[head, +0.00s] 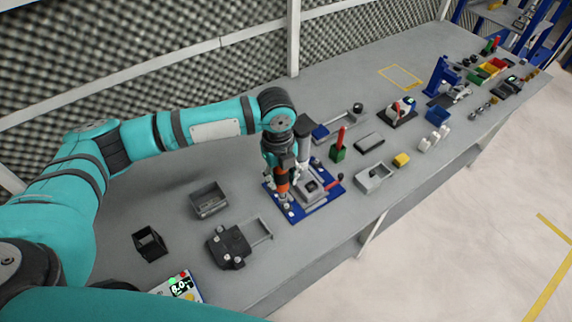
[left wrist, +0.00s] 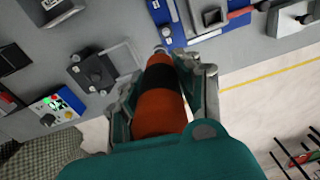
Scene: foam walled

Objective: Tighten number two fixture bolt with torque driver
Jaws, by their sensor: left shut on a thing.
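My left gripper (head: 281,170) is shut on an orange and black torque driver (head: 282,183). The driver points down over the left part of a blue fixture plate (head: 322,208) with a grey clamped block (head: 312,190) on it. Small light bolt heads (head: 290,208) show near the plate's left corner. In the left wrist view the driver (left wrist: 160,105) lies between both fingers, its tip near the blue plate (left wrist: 178,28). I cannot tell whether the tip touches a bolt, or read any bolt number. My right gripper is not in view.
A dark device (head: 232,247) and a grey tray (head: 209,200) stand left of the fixture. A black open box (head: 150,244) and a controller with a lit green display (head: 180,286) are nearer. A green block with red handle (head: 338,150) stands beyond. Foam walls back the bench.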

